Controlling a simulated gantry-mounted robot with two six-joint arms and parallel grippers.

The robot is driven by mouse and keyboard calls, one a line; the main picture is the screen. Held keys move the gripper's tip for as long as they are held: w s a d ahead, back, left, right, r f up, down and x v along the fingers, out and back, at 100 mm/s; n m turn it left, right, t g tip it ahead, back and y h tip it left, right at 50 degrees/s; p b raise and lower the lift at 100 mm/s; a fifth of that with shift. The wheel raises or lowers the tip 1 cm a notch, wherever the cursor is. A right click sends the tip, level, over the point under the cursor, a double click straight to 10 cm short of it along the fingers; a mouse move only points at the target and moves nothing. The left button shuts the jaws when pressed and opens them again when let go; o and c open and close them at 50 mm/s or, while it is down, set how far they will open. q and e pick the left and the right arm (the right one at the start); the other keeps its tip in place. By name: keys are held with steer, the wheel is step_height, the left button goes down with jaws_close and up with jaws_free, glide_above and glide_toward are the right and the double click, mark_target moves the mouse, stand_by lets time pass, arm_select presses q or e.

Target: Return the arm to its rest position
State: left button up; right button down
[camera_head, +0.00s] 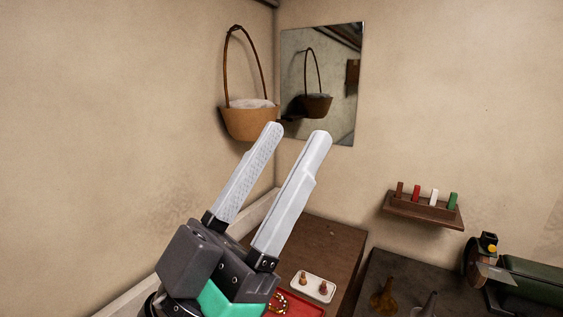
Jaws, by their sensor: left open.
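My left gripper (297,137) is raised in the middle of the head view, its two long pale fingers pointing up and a little right. The fingers are apart with nothing between them. The gripper body is dark with a green panel, and it covers part of the bench behind it. My right gripper does not show.
A wooden bench (335,240) holds a white tray (313,287) with small pieces and a red tray (300,308). A dark bench stands right with a grinder (525,280). A basket (250,121), a mirror (345,85) and a shelf (422,209) are on the walls.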

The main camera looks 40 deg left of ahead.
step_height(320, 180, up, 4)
steer(key=p, duration=0.3)
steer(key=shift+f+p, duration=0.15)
steer(key=shift+p, duration=0.2)
stand_by(0.7)
